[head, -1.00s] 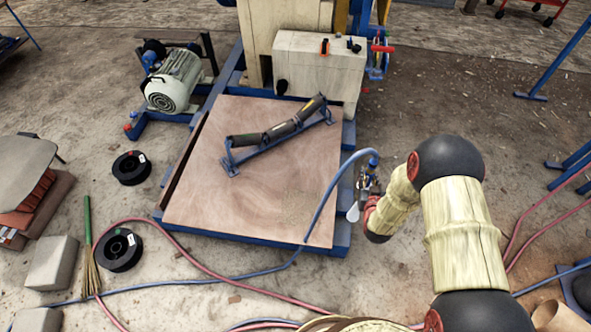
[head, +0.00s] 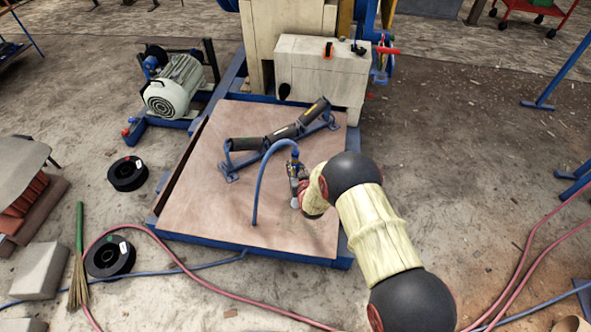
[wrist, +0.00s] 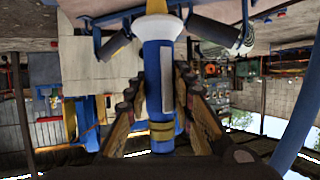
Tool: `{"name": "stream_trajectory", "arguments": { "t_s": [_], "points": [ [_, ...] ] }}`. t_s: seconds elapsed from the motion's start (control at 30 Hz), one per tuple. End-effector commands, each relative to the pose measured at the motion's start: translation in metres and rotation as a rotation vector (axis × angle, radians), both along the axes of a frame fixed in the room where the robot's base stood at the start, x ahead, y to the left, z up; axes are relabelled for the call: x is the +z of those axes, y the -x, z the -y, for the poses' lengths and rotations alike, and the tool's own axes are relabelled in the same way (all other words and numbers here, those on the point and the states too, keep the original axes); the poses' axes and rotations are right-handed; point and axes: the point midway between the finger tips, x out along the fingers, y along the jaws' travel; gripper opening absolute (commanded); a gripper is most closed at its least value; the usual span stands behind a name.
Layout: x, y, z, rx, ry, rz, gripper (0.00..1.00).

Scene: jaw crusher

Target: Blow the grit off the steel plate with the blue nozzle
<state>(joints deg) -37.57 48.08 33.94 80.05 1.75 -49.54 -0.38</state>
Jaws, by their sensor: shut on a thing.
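The steel plate (head: 200,200) is a broad reddish-brown sheet on a blue frame in the head view. My gripper (head: 297,180) is above the right part of the plate. It is shut on the blue nozzle (wrist: 153,75), which shows in the wrist view between the fingers, with a pale label and yellow bands. In the head view the nozzle's top (head: 295,154) points up and a blue hose (head: 261,175) arches from it down toward the plate. Any grit is too faint to make out clearly; my arm covers part of the right side.
A roller bracket (head: 280,135) with dark rollers stands on the plate's far half, close to my gripper. A pale machine housing (head: 320,70) rises behind it. A motor (head: 175,88), black spools (head: 110,257) and a broom (head: 79,250) stand left. Hoses cross the floor.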

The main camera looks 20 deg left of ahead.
Motion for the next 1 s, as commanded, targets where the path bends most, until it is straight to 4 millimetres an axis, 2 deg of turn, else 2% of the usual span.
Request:
{"name": "stream_trajectory", "arguments": {
  "t_s": [1.0],
  "points": [
    [0.002,-0.015,0.058,-0.002,-0.001,0.002,0.00]
  ]
}}
